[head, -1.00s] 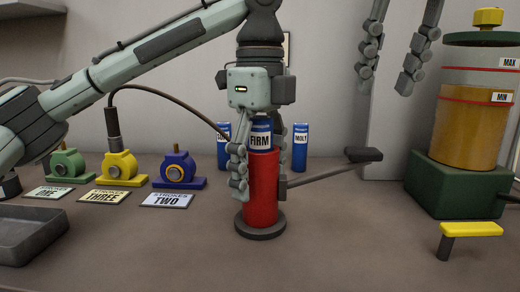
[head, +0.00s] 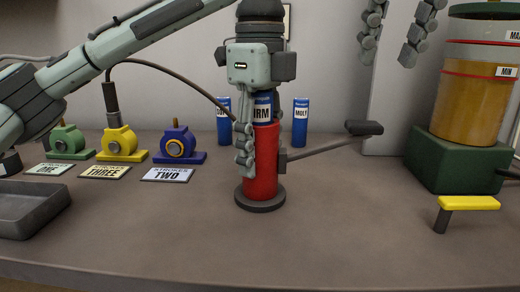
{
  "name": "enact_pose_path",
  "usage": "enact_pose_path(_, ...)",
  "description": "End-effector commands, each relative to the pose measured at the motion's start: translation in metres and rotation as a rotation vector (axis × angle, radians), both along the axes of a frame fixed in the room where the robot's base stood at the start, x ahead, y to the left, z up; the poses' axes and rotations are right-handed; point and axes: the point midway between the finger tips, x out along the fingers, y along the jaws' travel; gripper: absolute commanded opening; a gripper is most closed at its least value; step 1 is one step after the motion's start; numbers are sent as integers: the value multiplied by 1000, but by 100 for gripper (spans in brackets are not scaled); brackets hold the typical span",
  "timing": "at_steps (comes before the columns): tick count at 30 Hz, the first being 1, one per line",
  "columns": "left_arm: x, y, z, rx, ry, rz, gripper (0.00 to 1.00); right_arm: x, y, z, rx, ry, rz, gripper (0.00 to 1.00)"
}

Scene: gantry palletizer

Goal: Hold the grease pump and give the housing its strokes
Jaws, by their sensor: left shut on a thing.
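The red grease pump (head: 262,178) stands upright on its round dark base, with a blue cartridge labelled "FIRM" in its top. Its dark lever (head: 335,142) sticks out to the right. My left gripper (head: 246,155) points down from above and is shut on the pump's upper part. A hose runs from the pump to the yellow housing (head: 119,143), where a dark coupler stands on top. The green housing (head: 67,141) and blue housing (head: 177,145) stand beside it. My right gripper (head: 393,45) hangs open and empty at top right.
Two blue cartridges (head: 300,122) stand behind the pump. A grey tray (head: 35,222) is at front left. A grease tank (head: 475,95) on a green base and a yellow-topped handle (head: 468,203) are at right. The front middle table is clear.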

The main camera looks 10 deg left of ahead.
Motion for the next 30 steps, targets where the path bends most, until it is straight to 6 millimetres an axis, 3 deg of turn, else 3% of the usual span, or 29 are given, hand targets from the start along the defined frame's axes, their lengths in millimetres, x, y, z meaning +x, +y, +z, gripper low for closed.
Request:
enact_pose_path(1,0,0,0,0,0,-1,0,0,0,0,0,0,0,33)
enact_pose_path(5,0,0,0,0,0,-1,0,1,0,-1,20,14,-29,17)
enact_pose_path(9,0,0,0,0,0,-1,0,5,1,-4,124,94,-190,0)
enact_pose_path(21,0,0,0,0,0,-1,0,29,7,-6,528,629,-1121,0)
enact_pose_path(25,0,0,0,0,0,-1,0,35,6,-5,572,770,-1341,0)
enact_pose_path(30,0,0,0,0,0,-1,0,40,5,-4,589,867,-1488,0)
